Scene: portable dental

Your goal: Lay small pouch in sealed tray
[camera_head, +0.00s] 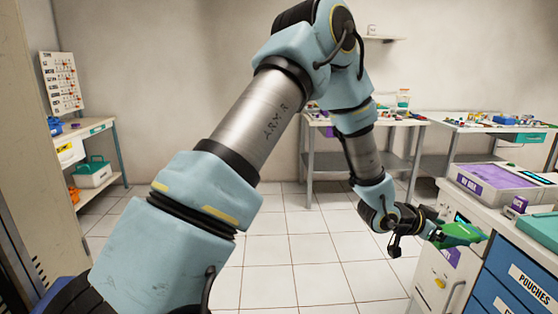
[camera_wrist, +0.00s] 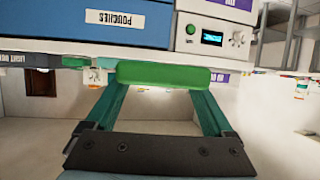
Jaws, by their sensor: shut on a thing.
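My gripper (camera_head: 437,232) is at the right of the head view, beside the front of the white and blue cabinet. It is shut on a bright green thing, which I take to be the small pouch (camera_head: 462,234). In the wrist view the green pouch (camera_wrist: 165,75) spans the tips of my two teal fingers, seen edge-on. A grey tray with a purple inside (camera_head: 492,177) stands on the cabinet top, above and right of my gripper. Its label is too small to read surely, so I cannot tell if it is the sealed tray.
The cabinet has blue drawers, one labelled POUCHES (camera_head: 529,284). A teal case (camera_head: 541,230) and a small purple box (camera_head: 516,205) sit on its top. The wrist view, upside down, shows a panel with a small screen (camera_wrist: 212,38). Cluttered tables stand behind; the tiled floor (camera_head: 305,262) is clear.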

